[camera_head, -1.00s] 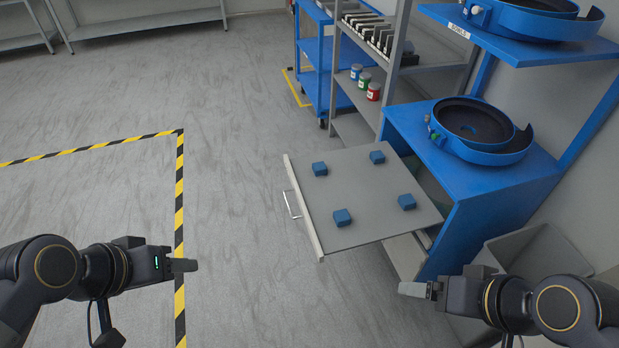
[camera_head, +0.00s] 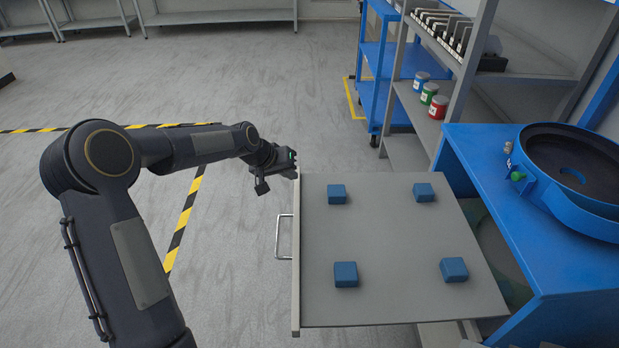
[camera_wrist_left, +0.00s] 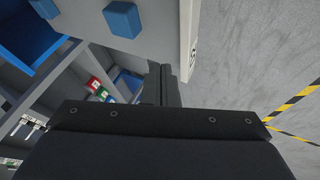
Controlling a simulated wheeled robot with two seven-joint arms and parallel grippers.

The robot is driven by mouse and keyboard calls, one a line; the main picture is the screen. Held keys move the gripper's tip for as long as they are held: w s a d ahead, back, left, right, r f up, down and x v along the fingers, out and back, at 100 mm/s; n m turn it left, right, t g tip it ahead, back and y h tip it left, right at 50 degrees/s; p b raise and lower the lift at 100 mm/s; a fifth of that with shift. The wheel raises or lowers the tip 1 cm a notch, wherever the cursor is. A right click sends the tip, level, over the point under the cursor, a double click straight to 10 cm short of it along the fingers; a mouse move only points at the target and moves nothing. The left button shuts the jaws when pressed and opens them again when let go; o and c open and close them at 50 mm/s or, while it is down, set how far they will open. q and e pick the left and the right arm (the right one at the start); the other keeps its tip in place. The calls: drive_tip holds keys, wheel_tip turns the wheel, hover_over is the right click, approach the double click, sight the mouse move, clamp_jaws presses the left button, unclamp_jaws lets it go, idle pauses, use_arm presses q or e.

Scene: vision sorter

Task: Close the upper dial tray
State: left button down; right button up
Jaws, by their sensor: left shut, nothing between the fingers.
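The upper dial tray (camera_head: 385,225) is a flat grey drawer, pulled out from the blue cabinet. It has a pale front panel (camera_head: 296,262) with a bar handle (camera_head: 279,237) facing left. Several blue blocks (camera_head: 346,274) rest on it, spread apart. My left gripper (camera_head: 293,175) is at the far front corner of the tray, beside the front panel; its fingers look shut and empty. In the left wrist view the fingers (camera_wrist_left: 167,85) show close to the tray's panel (camera_wrist_left: 187,45) and a block (camera_wrist_left: 122,19). Whether they touch the panel, I cannot tell. My right gripper is out of view.
The blue cabinet (camera_head: 478,150) carries a round blue bowl feeder (camera_head: 580,172) at the right. Behind stand a grey shelf with small cans (camera_head: 429,92) and a blue cart (camera_head: 383,70). The floor left of the tray is open, with striped tape (camera_head: 184,222).

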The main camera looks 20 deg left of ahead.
sight(327, 189)
use_arm(q)
drive_tip(key=b+x, duration=0.1)
drive_tip(key=x, duration=0.8)
drive_tip(key=shift+s, duration=0.1)
drive_tip(key=d, duration=0.2)
drive_tip(key=shift+w+d+r, duration=0.1)
drive_tip(key=shift+w+d, duration=0.2)
drive_tip(key=shift+w, duration=0.1)
drive_tip(key=shift+w+d, duration=0.2)
drive_tip(key=shift+d, duration=0.4)
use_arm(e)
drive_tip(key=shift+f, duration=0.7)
use_arm(q)
drive_tip(key=shift+d, duration=0.15)
